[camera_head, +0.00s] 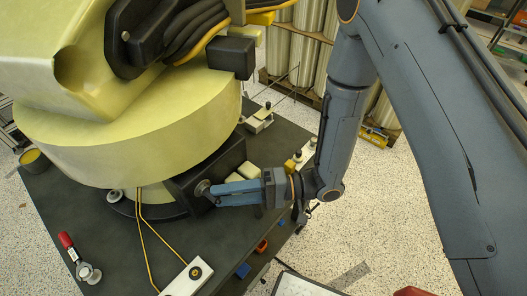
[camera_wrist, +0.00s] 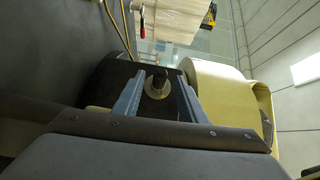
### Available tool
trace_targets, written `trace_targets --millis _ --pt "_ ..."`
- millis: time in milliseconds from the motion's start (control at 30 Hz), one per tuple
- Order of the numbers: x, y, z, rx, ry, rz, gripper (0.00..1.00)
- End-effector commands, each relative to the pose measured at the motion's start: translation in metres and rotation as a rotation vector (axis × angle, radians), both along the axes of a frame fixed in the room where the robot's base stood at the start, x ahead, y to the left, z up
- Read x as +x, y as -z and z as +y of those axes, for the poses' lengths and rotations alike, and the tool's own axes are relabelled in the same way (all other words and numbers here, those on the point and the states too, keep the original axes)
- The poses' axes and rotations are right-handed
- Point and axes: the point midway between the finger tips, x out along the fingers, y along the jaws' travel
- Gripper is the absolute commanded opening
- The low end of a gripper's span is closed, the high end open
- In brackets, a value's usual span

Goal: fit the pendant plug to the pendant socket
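A round metal connector (camera_head: 202,188) is on the side of the black box (camera_head: 190,187) at the foot of the big yellow machine. It looks like the pendant socket. In the wrist view it shows as a pale ring (camera_wrist: 157,92) with a dark cylindrical piece (camera_wrist: 160,78) at its middle; I cannot tell whether that piece is the pendant plug. My gripper (camera_head: 212,193) reaches in from the right, its fingertips close to the connector. In the wrist view my gripper (camera_wrist: 159,80) has its fingers apart, one each side of the ring, with gaps showing.
The yellow machine body (camera_head: 130,135) overhangs the box and leaves little room above. Yellow cables (camera_head: 143,235) cross the dark table (camera_head: 110,235). A red-handled clamp (camera_head: 70,247) and a white block (camera_head: 190,278) stand in front. Small fittings (camera_head: 260,118) lie behind.

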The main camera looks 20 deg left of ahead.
Motion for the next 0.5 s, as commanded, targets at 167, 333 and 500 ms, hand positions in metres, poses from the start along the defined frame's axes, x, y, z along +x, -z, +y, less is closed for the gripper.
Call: trace_targets --millis 167,333,500 --pt "0.002 0.001 -0.003 -0.001 0.001 -0.001 0.38" --pt "0.014 0.002 -0.020 0.000 0.004 -0.001 0.38" --pt "0.028 0.001 -0.044 0.000 0.004 -0.001 0.38"
